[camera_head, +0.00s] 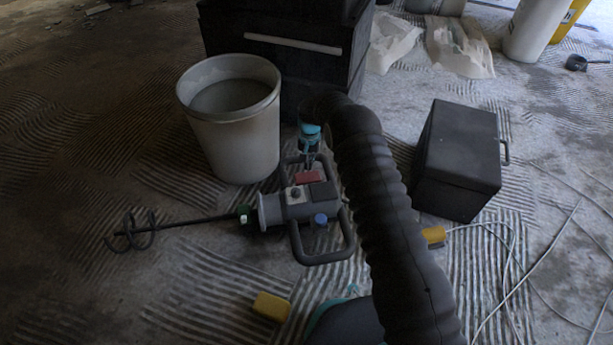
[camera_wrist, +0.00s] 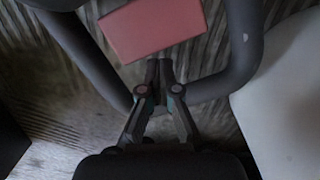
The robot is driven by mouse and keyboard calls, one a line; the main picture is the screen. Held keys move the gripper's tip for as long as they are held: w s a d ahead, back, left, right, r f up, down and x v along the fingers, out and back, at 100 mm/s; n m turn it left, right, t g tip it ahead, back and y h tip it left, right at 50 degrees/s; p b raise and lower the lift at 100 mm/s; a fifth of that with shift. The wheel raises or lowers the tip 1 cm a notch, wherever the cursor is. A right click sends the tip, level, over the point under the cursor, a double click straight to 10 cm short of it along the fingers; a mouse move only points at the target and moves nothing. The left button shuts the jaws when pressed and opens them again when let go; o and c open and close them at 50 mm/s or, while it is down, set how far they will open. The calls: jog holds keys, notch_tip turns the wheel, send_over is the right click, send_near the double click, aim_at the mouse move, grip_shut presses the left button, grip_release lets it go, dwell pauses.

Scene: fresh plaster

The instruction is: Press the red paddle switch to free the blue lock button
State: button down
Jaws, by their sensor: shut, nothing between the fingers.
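A grey paddle mixer (camera_head: 270,211) lies on the floor, its shaft and stirring end pointing left. Its red paddle switch (camera_head: 309,177) is on the body near the far handle bar. It shows large in the wrist view (camera_wrist: 152,28). The blue lock button (camera_head: 320,219) is on the near side of the body; I do not see it in the wrist view. My gripper (camera_head: 309,162) points down just beyond the red paddle. In the wrist view my gripper (camera_wrist: 160,68) is shut and empty, its tips close to the paddle's edge. I cannot tell whether they touch it.
A pale bucket (camera_head: 232,130) stands left of my gripper, with a dark cabinet (camera_head: 290,60) behind. A black box (camera_head: 455,165) is at the right. Yellow blocks (camera_head: 271,307) and pale cables (camera_head: 515,265) lie on the ridged floor. Open floor lies at the left.

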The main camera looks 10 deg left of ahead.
jog(key=shift+w+r, duration=0.2)
notch_tip(320, 180, up, 12)
jog(key=w, duration=0.1)
dwell(0.6)
jog(key=shift+w, duration=0.1)
dwell(0.7)
